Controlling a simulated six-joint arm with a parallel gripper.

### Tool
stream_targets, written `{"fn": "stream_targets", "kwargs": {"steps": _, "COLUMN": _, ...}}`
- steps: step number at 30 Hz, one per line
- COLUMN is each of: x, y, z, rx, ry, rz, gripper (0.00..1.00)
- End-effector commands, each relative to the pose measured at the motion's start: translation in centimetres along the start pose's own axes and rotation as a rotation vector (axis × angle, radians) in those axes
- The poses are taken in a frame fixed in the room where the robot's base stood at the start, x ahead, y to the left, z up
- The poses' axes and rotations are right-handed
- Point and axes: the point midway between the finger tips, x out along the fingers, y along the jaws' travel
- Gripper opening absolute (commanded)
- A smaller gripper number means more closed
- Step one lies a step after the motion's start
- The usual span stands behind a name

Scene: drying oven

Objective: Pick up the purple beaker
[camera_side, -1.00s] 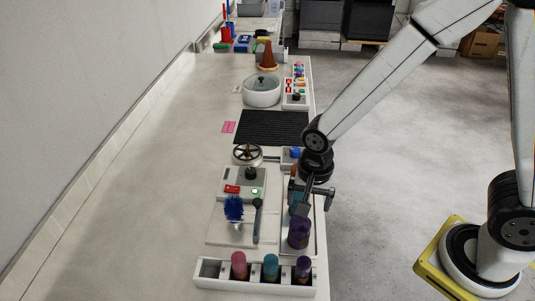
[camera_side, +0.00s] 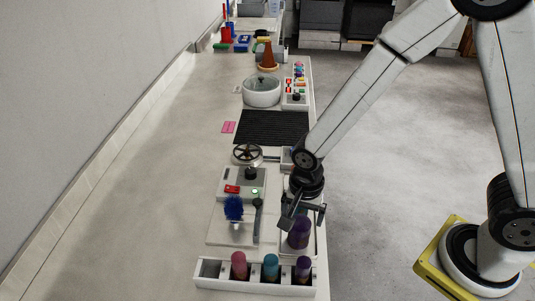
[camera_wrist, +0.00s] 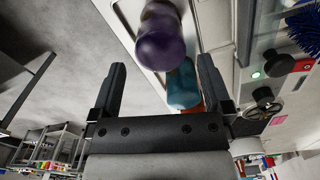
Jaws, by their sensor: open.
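The purple beaker (camera_side: 299,234) stands upright in a light tray (camera_side: 286,250) at the right edge of the bench. In the wrist view the purple beaker (camera_wrist: 160,42) shows just beyond the fingertips, between their lines. A teal beaker (camera_wrist: 183,85) is behind it, with a bit of orange-red past that. My gripper (camera_side: 304,216) is open and empty, right by the upper part of the purple beaker in the side view. In the wrist view my gripper (camera_wrist: 162,66) has its two fingers spread apart. I cannot tell whether a finger touches the beaker.
A white rack (camera_side: 212,274) in front holds a pink, a teal and a purple vessel. To the left are a blue brush (camera_side: 233,208) and a device with red and green buttons (camera_side: 242,184). A black mat (camera_side: 272,127) lies farther back. The left bench is clear.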

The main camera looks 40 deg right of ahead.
Motion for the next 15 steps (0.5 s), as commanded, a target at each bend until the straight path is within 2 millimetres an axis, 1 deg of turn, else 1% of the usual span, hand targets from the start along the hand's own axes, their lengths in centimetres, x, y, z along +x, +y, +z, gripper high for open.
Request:
{"fn": "stream_targets", "kwargs": {"steps": 8, "x": 0.4, "y": 0.0, "z": 0.0, "rx": 0.0, "ry": 0.0, "rz": 0.001, "gripper": 1.0}}
{"fn": "stream_targets", "kwargs": {"steps": 15, "x": 2.1, "y": 0.0, "z": 0.1, "rx": -0.001, "ry": -0.001, "rz": 0.003, "gripper": 1.0}}
